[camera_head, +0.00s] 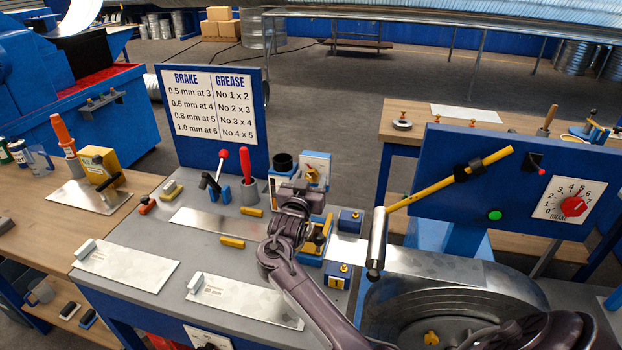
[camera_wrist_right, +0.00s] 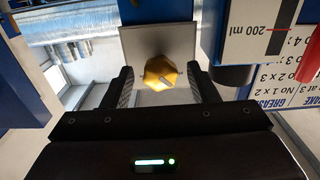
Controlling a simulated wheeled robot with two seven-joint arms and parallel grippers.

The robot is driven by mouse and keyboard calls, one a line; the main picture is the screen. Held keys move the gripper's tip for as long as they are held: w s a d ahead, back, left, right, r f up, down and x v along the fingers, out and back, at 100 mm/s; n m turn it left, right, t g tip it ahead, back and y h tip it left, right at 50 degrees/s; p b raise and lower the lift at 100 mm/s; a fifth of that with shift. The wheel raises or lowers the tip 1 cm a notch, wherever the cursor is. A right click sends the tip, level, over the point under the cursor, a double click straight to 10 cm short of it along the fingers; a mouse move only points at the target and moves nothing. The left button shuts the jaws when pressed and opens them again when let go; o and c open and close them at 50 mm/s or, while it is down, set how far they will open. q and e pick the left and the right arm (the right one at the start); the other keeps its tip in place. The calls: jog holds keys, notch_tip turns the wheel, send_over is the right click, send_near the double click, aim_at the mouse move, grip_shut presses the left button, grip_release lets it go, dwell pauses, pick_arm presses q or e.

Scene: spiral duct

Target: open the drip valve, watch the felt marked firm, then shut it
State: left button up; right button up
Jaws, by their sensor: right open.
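My right gripper (camera_head: 300,192) is over the back of the grey bench, in front of a small blue-and-white unit (camera_head: 317,168). In the right wrist view its jaws (camera_wrist_right: 160,80) are open, one on each side of a faceted brass knob (camera_wrist_right: 160,72) that looks like the drip valve's. The knob stands on a pale grey plate (camera_wrist_right: 140,42). A gap shows between knob and fingers. A container marked 200 ml (camera_wrist_right: 262,30) is just right of the jaws. No felt marked firm can be made out. My left gripper is out of view.
A blue chart board (camera_head: 258,110) stands behind the bench. A red-handled tool (camera_head: 246,160) and a red-knobbed lever (camera_head: 222,165) stand left of my gripper. A blue panel (camera_head: 430,165) with a yellow lever (camera_head: 430,190) and red dial (camera_head: 573,206) is at right.

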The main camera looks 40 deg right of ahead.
jog(key=b+v, duration=0.1)
jog(key=v, duration=0.5)
jog(key=shift+s+a, duration=0.2)
jog(key=shift+a, duration=0.05)
